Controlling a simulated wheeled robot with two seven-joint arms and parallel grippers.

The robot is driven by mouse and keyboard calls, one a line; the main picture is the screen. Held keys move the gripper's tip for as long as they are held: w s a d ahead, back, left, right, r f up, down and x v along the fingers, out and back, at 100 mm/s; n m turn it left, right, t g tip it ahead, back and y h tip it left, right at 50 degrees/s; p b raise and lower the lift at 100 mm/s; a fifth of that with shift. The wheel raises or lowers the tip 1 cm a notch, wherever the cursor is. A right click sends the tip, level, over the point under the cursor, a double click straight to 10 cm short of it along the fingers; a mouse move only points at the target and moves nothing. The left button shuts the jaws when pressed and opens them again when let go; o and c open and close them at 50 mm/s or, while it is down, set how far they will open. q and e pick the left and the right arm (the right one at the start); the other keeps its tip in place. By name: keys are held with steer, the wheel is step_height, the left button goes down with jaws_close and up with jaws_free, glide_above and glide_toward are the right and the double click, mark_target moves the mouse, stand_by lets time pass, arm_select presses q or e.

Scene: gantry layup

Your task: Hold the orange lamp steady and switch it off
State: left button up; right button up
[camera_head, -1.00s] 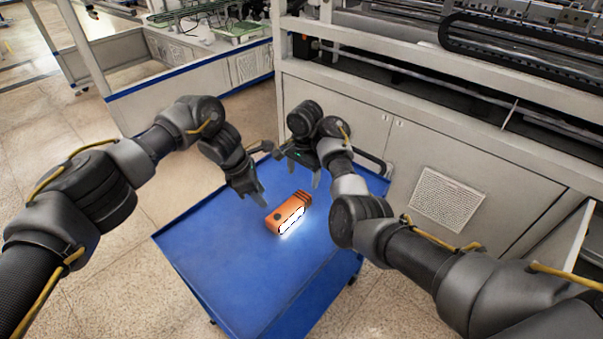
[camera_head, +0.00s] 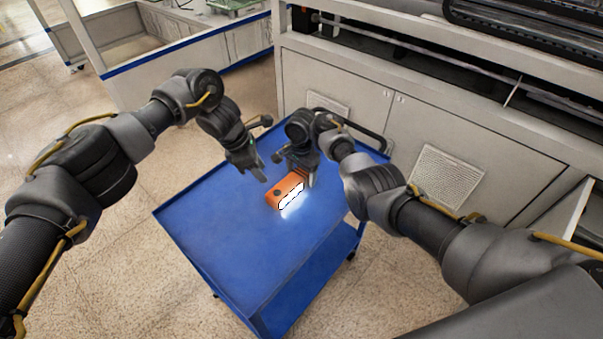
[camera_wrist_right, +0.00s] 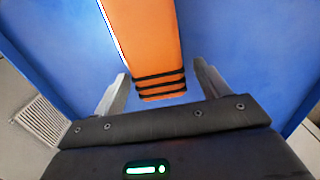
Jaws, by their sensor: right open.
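The orange lamp (camera_head: 283,191) lies on the blue cart top. A dark round button shows on its upper face, and its long lit side glows white onto the cart. My right gripper (camera_head: 297,179) is open, low over the lamp's far, ribbed end. In the right wrist view the lamp (camera_wrist_right: 145,45) lies between the spread fingers of this gripper (camera_wrist_right: 160,76), with visible gaps on both sides. My left gripper (camera_head: 254,176) is empty, just left of the lamp and apart from it; its fingers look spread.
The blue cart top (camera_head: 225,240) is otherwise clear, with free room left of and in front of the lamp. A dark cart handle (camera_head: 365,133) rises at the far edge. A grey machine cabinet (camera_head: 400,130) stands close behind.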

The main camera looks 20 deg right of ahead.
steer(key=shift+f, duration=0.3)
steer(key=c, duration=1.1)
arm_select(q)
jaws_close()
arm_select(e)
steer(key=shift+c, duration=0.5)
stand_by(0.4)
